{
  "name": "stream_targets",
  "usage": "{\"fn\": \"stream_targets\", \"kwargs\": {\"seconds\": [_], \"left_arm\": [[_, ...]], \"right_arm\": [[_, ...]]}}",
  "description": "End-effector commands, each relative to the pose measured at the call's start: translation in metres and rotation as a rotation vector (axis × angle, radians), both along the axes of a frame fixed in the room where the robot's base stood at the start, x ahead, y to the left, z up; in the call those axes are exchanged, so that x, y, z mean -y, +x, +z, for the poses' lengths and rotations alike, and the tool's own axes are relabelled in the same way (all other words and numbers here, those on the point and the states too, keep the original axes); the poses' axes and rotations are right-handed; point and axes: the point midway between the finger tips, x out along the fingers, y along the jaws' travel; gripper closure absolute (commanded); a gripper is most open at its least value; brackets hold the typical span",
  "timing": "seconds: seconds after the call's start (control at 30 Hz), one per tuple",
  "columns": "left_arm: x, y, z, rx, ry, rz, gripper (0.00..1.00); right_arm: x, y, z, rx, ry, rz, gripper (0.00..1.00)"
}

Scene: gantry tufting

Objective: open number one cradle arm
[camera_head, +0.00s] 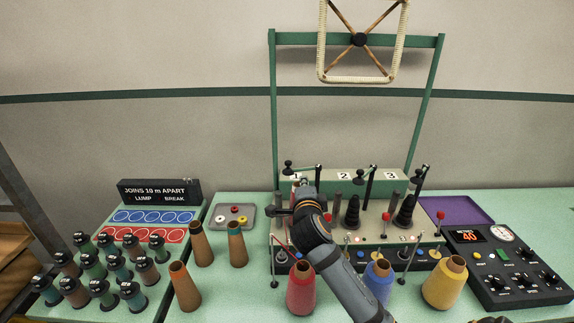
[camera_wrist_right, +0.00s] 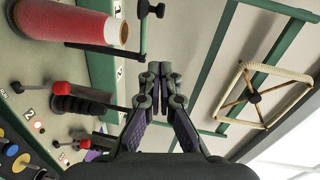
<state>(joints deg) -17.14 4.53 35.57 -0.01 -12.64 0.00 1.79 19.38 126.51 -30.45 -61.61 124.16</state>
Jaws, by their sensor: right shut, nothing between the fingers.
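The winder (camera_head: 400,179) has several stations, with plates 2 and 3 visible. The number one cradle arm (camera_head: 288,164), a dark bar with a black knob, stands at the left station, its knob toward the left. In the wrist view its knob (camera_wrist_right: 157,10) shows above my fingertips, with the bar beside a red yarn package (camera_wrist_right: 70,22). My right gripper (camera_head: 303,184) is shut and empty in front of the left station and hides much of it. In the wrist view the right fingertips (camera_wrist_right: 152,70) are together, seemingly apart from the knob. My left gripper is out of view.
Red, blue (camera_head: 378,280) and yellow (camera_head: 444,284) yarn cones stand in front of the winder. Red-knobbed levers rise before it. Brown cones (camera_head: 184,287) and a small tray (camera_head: 234,216) lie left. A black control box (camera_head: 505,265) is right.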

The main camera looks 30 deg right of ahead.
Motion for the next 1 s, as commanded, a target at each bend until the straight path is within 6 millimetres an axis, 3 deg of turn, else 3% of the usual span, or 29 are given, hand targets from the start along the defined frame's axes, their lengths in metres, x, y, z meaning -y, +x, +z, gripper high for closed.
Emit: {"fn": "stream_targets", "kwargs": {"seconds": [0.43,0.6,1.0], "left_arm": [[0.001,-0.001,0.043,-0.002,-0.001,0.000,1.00],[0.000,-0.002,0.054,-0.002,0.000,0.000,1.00],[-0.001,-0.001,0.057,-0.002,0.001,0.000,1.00]], "right_arm": [[0.050,0.078,-0.007,-0.003,-0.001,-0.002,1.00],[0.041,0.103,-0.013,0.001,0.003,-0.001,1.00],[0.038,0.114,-0.019,0.000,-0.001,0.000,1.00]]}}
